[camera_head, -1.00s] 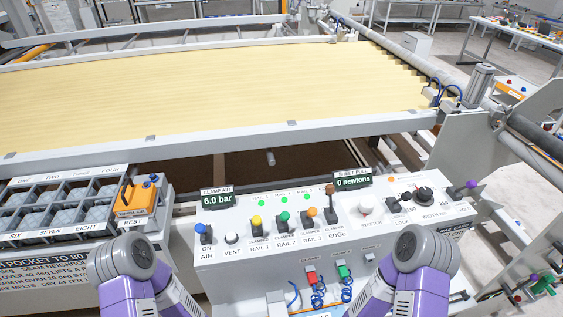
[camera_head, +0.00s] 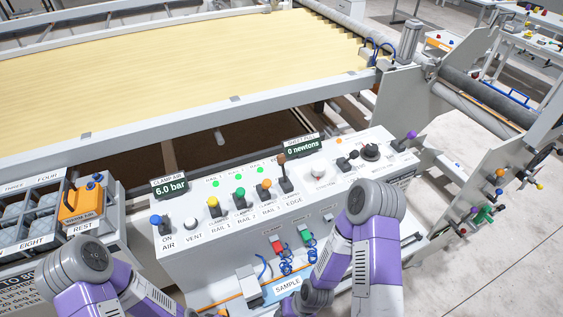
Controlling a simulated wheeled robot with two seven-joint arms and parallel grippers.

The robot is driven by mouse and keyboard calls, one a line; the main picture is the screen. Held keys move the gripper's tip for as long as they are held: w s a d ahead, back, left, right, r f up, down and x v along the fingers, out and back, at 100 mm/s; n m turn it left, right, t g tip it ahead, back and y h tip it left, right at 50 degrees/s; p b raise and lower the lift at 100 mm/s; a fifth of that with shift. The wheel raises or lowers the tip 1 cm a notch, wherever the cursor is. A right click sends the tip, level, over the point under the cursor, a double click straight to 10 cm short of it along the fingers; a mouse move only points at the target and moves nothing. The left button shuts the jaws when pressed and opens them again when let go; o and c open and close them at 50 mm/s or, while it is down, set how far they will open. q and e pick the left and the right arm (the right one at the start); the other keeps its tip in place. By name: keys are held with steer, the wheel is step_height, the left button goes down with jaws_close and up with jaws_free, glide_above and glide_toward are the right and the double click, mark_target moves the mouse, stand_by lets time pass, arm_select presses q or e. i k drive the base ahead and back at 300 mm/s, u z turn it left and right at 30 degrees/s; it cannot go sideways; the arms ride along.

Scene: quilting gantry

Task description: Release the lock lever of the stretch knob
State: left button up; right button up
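The stretch knob (camera_head: 319,173) is a white round knob on the grey control panel (camera_head: 215,250). Just right of it is a small black lever (camera_head: 345,164) at the spot labelled LOCK, with a second small black part (camera_head: 354,155) beside it. I cannot tell the lever's exact setting at this size. A larger black knob (camera_head: 370,152) sits farther right. My purple arms show at the bottom, the right one in front of the panel's lower right. Neither gripper can be made out. Nothing of mine touches the lever.
Displays read 6.0 bar (camera_head: 171,187) and 0 newtons (camera_head: 303,148). An orange device (camera_head: 83,204) sits left.

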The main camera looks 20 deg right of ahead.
mark_target(354, 154)
steer(key=k, duration=1.3)
steer(key=z, duration=0.65)
steer(key=i, duration=1.35)
steer(key=u, duration=0.8)
